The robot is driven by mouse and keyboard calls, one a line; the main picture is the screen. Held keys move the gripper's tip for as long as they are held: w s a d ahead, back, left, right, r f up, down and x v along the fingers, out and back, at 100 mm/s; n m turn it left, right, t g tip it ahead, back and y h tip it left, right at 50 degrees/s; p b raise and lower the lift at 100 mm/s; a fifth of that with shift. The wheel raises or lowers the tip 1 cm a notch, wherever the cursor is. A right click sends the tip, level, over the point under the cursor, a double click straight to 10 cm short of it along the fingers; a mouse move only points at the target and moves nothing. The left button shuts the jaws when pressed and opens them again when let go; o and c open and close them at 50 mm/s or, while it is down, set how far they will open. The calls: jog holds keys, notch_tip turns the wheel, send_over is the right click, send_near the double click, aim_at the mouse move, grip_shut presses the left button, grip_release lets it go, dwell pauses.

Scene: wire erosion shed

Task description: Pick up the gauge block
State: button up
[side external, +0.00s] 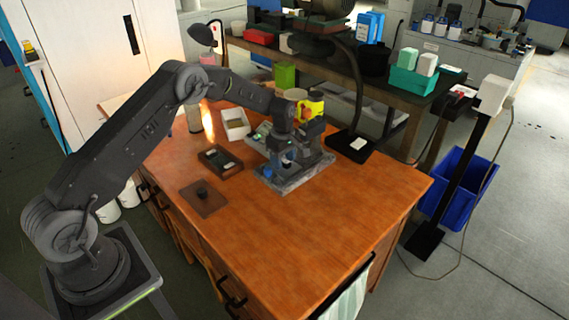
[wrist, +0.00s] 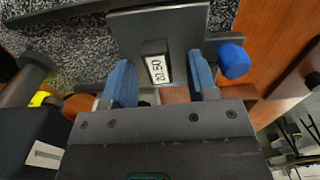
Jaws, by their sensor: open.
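My gripper (wrist: 161,72) is open, its two blue-padded fingers apart in the wrist view. A small dark block with a white label reading "20.50" (wrist: 158,68) shows between the fingers, with visible gaps on both sides; I take it to be the gauge block. It is in front of a dark grey plate (wrist: 128,30). In the side view my gripper (side external: 287,162) points down low over the speckled grey stone slab (side external: 296,180) on the wooden table. The block cannot be made out there, hidden by the gripper and fixture.
A blue cylinder (wrist: 234,60) is close right of the fingers. A dark tray with small pieces (side external: 220,161), a brown mat with a black knob (side external: 204,198) and a white bin (side external: 235,124) lie left of the slab. The table's front right is clear.

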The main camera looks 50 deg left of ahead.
jog(key=shift+c, duration=0.4)
jog(key=c, duration=0.9)
grip_shut()
jog(key=shift+r, duration=0.1)
